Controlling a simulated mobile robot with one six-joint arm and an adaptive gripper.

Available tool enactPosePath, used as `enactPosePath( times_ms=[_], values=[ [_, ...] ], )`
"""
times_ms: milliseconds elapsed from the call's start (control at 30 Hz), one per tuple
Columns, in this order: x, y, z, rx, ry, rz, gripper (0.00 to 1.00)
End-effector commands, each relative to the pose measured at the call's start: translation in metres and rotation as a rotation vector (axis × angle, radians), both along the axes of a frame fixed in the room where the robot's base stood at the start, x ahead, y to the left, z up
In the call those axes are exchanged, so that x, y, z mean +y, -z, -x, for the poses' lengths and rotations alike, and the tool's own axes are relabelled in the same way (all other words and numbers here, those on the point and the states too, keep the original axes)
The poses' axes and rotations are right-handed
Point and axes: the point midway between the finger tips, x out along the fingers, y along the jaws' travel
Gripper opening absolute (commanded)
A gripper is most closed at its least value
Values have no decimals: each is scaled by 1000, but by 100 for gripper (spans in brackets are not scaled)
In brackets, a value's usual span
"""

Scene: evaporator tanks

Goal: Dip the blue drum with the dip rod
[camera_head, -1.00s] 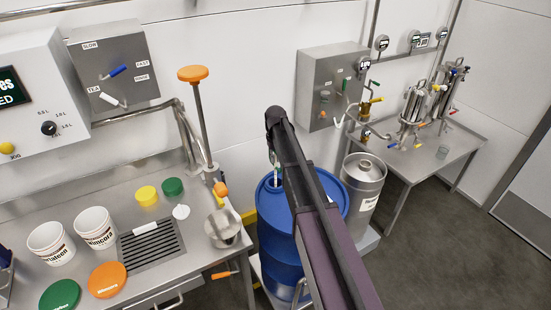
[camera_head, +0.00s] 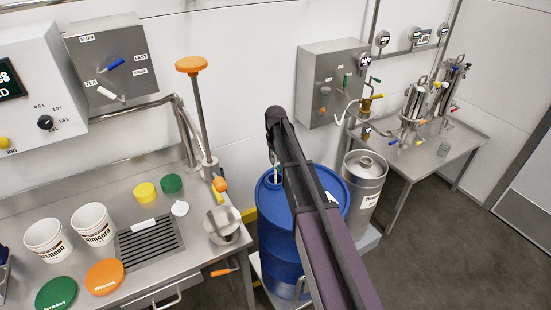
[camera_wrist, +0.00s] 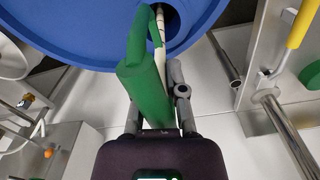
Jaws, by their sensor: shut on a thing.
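My gripper (camera_wrist: 155,85) is shut on the green handle of the dip rod (camera_wrist: 148,90). The rod's thin white shaft (camera_wrist: 161,40) shows in the wrist view at the dark opening (camera_wrist: 178,25) in the drum's top. In the head view a short piece of the pale shaft (camera_head: 276,174) shows over the drum's top, beside my arm. The lower end of the rod is hidden, so I cannot tell its depth.
The left bench carries white buckets (camera_head: 93,224), loose lids (camera_head: 105,276), a drain grate (camera_head: 150,246) and a tall orange-topped rod (camera_head: 193,66). The steel keg (camera_head: 362,190) stands close right of the drum. Floor is clear at lower right.

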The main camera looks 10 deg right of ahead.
Motion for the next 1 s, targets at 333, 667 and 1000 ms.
enactPosePath(
  times_ms=[333, 667, 1000],
  values=[
    [0, 7, 0, 0, 0, 0, 0],
    [0, 7, 0, 0, 0, 0, 0],
    [0, 7, 0, 0, 0, 0, 0]
  ],
)
